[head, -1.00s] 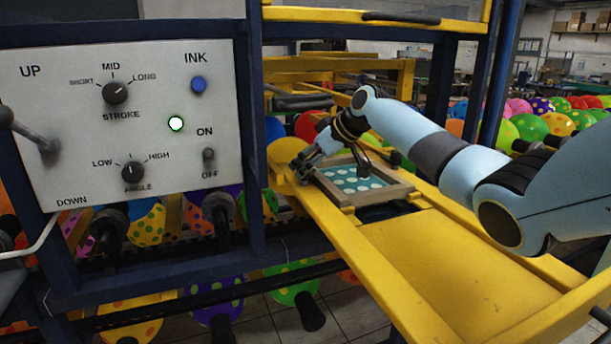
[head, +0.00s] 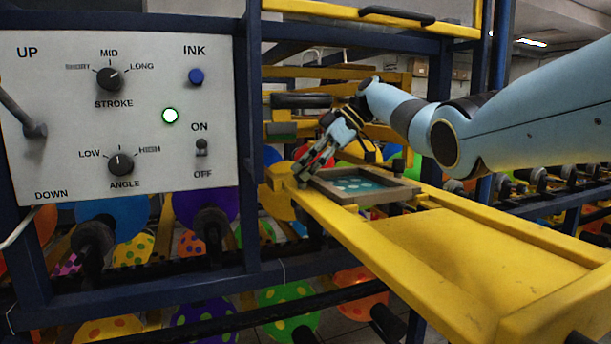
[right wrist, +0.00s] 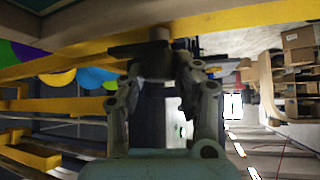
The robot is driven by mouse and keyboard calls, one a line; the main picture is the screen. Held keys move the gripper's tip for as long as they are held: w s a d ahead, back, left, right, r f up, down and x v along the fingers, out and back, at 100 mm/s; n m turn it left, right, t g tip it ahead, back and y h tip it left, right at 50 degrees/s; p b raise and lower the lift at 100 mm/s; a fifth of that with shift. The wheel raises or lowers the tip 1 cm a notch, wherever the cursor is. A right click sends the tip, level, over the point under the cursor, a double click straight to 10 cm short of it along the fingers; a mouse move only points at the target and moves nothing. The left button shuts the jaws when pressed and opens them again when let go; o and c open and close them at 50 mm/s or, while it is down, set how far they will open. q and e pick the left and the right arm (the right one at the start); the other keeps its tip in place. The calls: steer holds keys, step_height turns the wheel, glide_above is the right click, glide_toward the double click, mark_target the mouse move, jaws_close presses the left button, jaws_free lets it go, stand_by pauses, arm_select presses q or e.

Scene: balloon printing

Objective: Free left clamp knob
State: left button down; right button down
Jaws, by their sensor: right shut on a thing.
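My right gripper (head: 306,168) is at the left end of the wooden screen frame (head: 398,194), which lies on the yellow machine bed. The knob sits against a yellow bar. In the head view the fingers mostly hide the knob. The screen (head: 358,184) inside the frame is teal with pale dots. My left gripper is not in view.
The yellow bed (head: 450,250) is bare toward the front right. Several dotted balloons hang below and behind.

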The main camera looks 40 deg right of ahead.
steer(key=shift+f, duration=0.15)
steer(key=c, duration=0.9)
jaws_free()
steer(key=shift+c, duration=0.2)
steer(key=v, duration=1.2)
steer(key=shift+w, duration=0.1)
